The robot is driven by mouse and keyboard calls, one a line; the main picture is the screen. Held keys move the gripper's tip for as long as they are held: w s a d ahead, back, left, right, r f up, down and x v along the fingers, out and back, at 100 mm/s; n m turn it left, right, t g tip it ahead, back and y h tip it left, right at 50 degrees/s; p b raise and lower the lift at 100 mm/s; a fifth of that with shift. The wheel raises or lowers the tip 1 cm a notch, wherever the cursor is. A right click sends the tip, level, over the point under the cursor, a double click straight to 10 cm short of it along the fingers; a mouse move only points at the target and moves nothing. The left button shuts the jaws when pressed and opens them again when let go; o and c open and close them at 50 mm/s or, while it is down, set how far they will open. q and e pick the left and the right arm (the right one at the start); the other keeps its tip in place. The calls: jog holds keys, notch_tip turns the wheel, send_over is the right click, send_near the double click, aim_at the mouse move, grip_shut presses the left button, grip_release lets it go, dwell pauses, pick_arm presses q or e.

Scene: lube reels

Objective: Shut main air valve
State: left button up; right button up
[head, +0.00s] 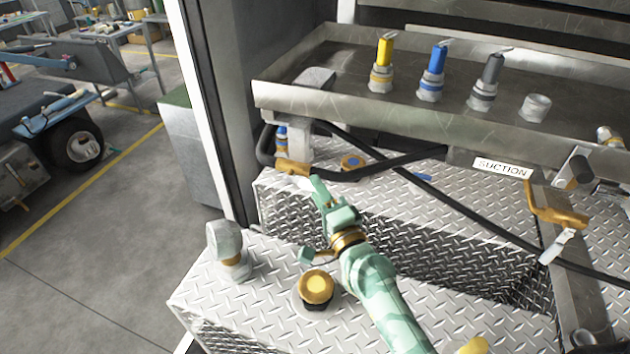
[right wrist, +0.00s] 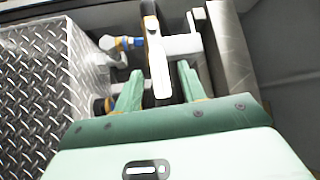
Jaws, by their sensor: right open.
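A valve with a brass body (head: 291,167) and a pale lever (head: 303,183) sits by the left end of the tray, above the diamond-plate box. I take it as the main air valve, though no label shows on it. In the right wrist view the white lever (right wrist: 160,72) stands upright between my fingers, with a white fitting (right wrist: 182,45) beside it. My right gripper (head: 322,190) is open at the lever, its fingers (right wrist: 158,88) on either side with gaps. Part of the valve is hidden behind the gripper in the head view. My left gripper is not in view.
A metal tray (head: 330,103) with yellow, blue and grey capped fittings is above. A black hose (head: 440,195) crosses the diamond-plate box (head: 400,235). Another brass valve (head: 556,208) stands near the SUCTION label (head: 502,168). A yellow-capped port (head: 316,289) is beside my forearm.

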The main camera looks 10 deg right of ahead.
jog(key=shift+x, duration=1.3)
